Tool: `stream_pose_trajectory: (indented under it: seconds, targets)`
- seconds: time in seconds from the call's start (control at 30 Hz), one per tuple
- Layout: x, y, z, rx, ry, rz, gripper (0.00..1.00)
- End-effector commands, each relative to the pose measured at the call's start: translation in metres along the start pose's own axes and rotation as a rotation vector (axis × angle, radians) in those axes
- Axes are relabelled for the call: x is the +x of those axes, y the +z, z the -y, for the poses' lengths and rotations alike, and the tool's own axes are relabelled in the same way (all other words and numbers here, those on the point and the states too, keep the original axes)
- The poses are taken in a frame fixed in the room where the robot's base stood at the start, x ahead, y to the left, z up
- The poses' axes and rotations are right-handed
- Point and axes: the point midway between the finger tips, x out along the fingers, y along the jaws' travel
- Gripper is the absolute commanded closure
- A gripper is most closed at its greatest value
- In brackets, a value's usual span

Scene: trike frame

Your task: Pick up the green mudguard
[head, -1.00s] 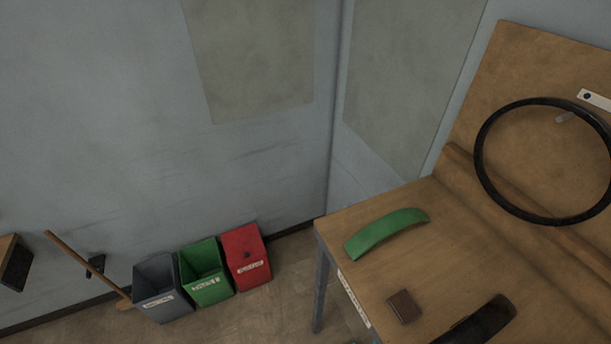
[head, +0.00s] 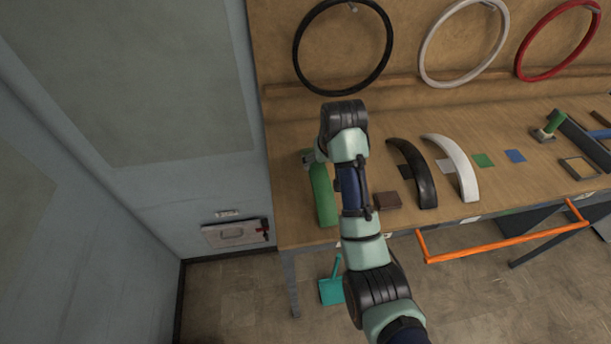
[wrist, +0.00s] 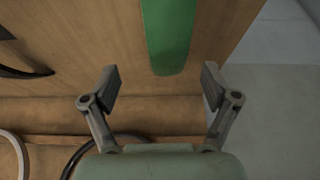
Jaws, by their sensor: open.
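The green mudguard (head: 322,196) is a curved strip lying on the left end of the wooden workbench (head: 290,215). In the head view my arm crosses in front of the bench and hides part of the mudguard's right side. My gripper (head: 312,158) is at the mudguard's far end there. In the wrist view my gripper (wrist: 162,82) is open, its fingers well apart. Nothing is held.
A black mudguard (head: 414,172) and a white mudguard (head: 457,165) lie to the right on the bench, with a brown block (head: 388,200) nearer. Black, white and red rims hang behind on the backboard (head: 270,40). An orange bar (head: 500,243) runs along the front.

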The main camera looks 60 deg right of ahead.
Motion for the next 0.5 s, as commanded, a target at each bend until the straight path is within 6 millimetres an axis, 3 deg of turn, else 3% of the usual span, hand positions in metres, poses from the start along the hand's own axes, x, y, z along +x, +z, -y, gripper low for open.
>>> stream_pose_trajectory:
  seconds: [0.2, 0.5]
  targets:
    - [0.014, 0.001, 0.003, -0.001, 0.0, 0.003, 0.14]
    - [0.058, 0.003, 0.009, -0.001, 0.0, 0.0, 0.14]
